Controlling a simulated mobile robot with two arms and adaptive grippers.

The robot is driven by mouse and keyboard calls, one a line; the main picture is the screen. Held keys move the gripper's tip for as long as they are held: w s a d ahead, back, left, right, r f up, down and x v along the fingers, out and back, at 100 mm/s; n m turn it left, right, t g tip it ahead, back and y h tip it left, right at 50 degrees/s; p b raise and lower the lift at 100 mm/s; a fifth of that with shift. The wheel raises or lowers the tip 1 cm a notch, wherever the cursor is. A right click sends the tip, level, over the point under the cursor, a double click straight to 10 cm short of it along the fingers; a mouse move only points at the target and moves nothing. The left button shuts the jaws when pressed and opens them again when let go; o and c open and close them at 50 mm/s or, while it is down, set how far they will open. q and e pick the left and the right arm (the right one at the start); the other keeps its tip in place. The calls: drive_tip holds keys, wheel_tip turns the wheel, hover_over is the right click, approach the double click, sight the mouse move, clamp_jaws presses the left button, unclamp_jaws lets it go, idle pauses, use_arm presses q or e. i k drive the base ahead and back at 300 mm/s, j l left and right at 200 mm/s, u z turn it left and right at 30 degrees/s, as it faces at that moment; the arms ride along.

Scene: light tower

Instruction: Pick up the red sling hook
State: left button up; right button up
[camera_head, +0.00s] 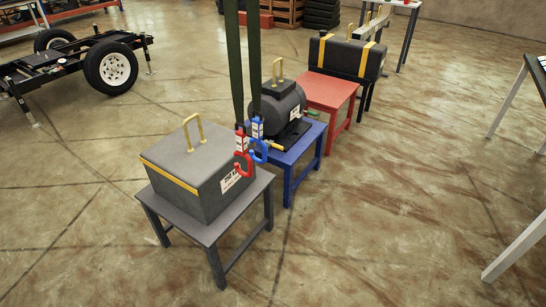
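The red sling hook (241,142) hangs at the lower end of a dark green strap (233,65), with a white label on its upper part and the hook curve below. In the picture it overlaps the back right of a dark grey box (178,172); whether it touches the box I cannot tell. A blue sling hook (257,129) hangs close to its right on a second green strap (254,60). Neither of my grippers shows in the head view, and nothing is seen holding the red hook.
The box, with yellow handle and stripe, stands on a grey table (205,233). Behind are a blue table (302,153) with a motor-like load (279,103), a red table (333,92) and a yellow-strapped black case (345,58). A wheeled trailer (60,65) stands left. Floor at front right is clear.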

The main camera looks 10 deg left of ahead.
sight(241, 138)
drive_tip(key=i+j+z, duration=0.25)
drive_tip(key=j, duration=0.35)
drive_tip(key=j+z, duration=0.3)
drive_tip(key=j, duration=0.3)
drive_tip(key=j+z, duration=0.25)
drive_tip(key=j, duration=0.35)
drive_tip(key=i+j, duration=0.05)
